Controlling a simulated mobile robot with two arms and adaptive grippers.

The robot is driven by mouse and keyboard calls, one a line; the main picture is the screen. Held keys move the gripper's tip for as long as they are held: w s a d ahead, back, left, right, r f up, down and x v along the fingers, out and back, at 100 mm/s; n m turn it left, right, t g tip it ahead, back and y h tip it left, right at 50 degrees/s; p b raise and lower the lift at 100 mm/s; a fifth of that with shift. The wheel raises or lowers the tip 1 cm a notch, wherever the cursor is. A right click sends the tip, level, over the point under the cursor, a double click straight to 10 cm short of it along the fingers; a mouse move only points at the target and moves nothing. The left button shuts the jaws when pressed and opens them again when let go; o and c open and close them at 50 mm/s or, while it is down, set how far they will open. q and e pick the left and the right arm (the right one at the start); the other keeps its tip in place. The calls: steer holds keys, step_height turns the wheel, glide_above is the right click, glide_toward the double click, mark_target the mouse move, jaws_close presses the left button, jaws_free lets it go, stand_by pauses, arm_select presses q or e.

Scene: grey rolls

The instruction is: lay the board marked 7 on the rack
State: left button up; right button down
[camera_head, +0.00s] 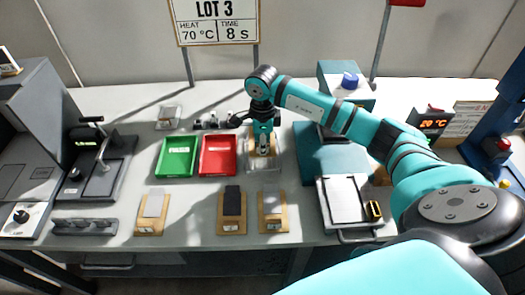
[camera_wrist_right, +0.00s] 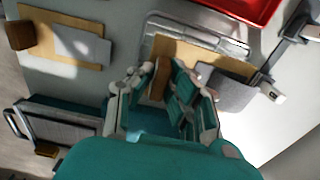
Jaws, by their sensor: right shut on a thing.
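My right gripper (camera_head: 265,148) points down right of the red tray and is shut on the handle block of a light wooden board (camera_head: 277,146). In the right wrist view the gripper (camera_wrist_right: 160,95) holds this board (camera_wrist_right: 190,50), which bears a grey piece (camera_wrist_right: 235,90) and a small white tag. The number on it cannot be read. The wire rack (camera_head: 263,166) is under the gripper and also shows in the right wrist view (camera_wrist_right: 165,22). The board overlaps the rack; I cannot tell whether they touch. My left gripper is not in view.
Green (camera_head: 174,157) and red (camera_head: 217,156) trays lie left of the rack. Boards with grey or dark pieces (camera_head: 151,212), (camera_head: 232,212), (camera_head: 272,212) lie along the front. A teal machine with a metal tray (camera_head: 346,203) stands right; a press (camera_head: 97,165) stands left.

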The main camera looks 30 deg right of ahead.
step_height(320, 180, down, 3)
steer(key=shift+a+f+p, duration=0.1)
steer(key=shift+p, duration=0.2)
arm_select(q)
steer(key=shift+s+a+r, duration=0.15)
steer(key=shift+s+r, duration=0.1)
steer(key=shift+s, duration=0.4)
arm_select(e)
steer(key=shift+f, duration=0.1)
steer(key=c, duration=1.3)
jaws_free()
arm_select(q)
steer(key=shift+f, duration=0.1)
arm_select(e)
steer(key=shift+r, duration=0.2)
arm_select(q)
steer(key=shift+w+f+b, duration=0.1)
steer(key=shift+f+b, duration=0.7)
steer(key=shift+b, duration=0.15)
arm_select(e)
step_height(320, 180, up, 12)
steer(key=shift+f, duration=0.1)
